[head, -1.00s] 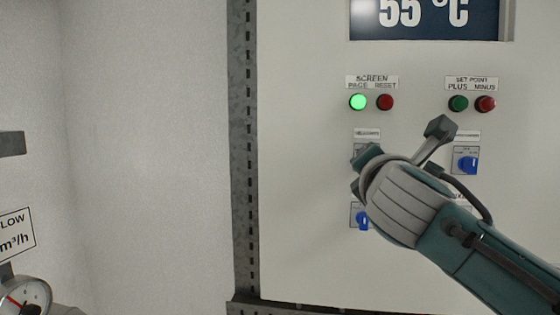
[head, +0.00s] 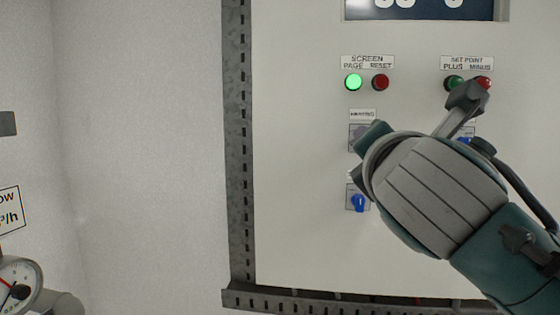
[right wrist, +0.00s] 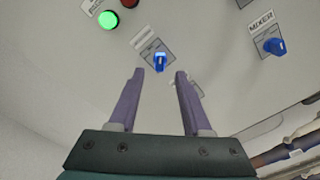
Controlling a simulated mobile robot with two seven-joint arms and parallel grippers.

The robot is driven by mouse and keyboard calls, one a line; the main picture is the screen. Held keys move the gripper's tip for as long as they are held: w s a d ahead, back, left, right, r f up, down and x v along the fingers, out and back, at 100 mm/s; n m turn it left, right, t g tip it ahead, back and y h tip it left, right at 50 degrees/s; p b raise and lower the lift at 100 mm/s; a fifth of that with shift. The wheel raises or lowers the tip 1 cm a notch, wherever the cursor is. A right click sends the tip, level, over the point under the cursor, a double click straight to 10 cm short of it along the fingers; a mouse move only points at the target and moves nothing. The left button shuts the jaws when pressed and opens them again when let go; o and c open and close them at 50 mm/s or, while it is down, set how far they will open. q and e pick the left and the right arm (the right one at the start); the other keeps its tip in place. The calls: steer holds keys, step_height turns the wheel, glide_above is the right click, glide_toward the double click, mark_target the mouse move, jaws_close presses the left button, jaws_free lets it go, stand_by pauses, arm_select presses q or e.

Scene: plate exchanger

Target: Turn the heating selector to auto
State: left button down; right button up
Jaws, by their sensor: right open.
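The heating selector is a blue knob (right wrist: 160,62) on a small grey plate. It shows in the right wrist view just beyond and between my fingertips. In the head view its plate (head: 356,137) shows under the "HEATING" label, with the knob hidden behind my gripper. My right gripper (right wrist: 159,74) is open and empty, its two fingers apart and pointing at the panel. It also shows in the head view (head: 362,157), in front of the left selector column. I cannot tell whether the fingers touch the knob. My left gripper is in neither view.
A lit green button (head: 353,82) and a red button (head: 380,82) sit above. Another blue selector (head: 358,203) is below. The mixer selector (right wrist: 272,45) is to the right in the wrist view. A slotted metal rail (head: 238,150) edges the panel; a gauge (head: 18,285) is at lower left.

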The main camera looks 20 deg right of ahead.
steer(key=b+v, duration=0.1)
steer(key=v, duration=0.2)
steer(key=shift+s+a, duration=0.1)
steer(key=shift+s, duration=0.1)
